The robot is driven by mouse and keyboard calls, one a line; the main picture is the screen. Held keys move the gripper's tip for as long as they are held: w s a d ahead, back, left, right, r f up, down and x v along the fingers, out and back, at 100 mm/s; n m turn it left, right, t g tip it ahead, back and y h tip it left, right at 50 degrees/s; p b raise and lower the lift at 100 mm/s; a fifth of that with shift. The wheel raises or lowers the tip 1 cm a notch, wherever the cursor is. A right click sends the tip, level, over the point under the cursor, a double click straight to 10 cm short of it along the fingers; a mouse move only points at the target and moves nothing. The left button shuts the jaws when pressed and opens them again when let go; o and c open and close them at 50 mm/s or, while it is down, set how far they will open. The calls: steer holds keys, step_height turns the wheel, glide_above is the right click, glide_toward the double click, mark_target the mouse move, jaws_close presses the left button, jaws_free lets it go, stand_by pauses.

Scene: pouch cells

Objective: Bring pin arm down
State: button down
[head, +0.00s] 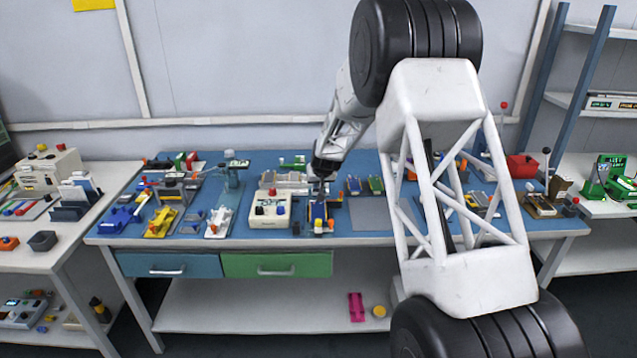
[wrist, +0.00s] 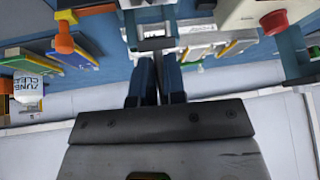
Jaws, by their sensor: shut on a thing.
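My gripper (head: 319,190) points down over a small blue fixture (head: 319,211) with orange and yellow parts, near the front middle of the bench. In the wrist view my two blue fingers (wrist: 156,82) are close together on a slim grey part, which looks like the pin arm (wrist: 153,44). Its exact angle cannot be told, and its lower part is hidden by the fingers. In the head view the held part is too small to make out.
A cream control box (head: 270,208) with a red knob stands close to the left of my gripper. Small trays with coloured cells (head: 364,185) lie to the right. A grey mat (head: 372,217) there is clear. An orange knob (wrist: 64,42) shows in the wrist view.

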steer(key=shift+a+r, duration=0.15)
steer(key=shift+a, duration=0.25)
stand_by(0.4)
steer(key=c, duration=1.4)
jaws_free()
steer(key=o, duration=1.4)
steer(key=shift+d, duration=0.25)
steer(key=shift+v, duration=3.8)
steer(key=shift+c, duration=0.6)
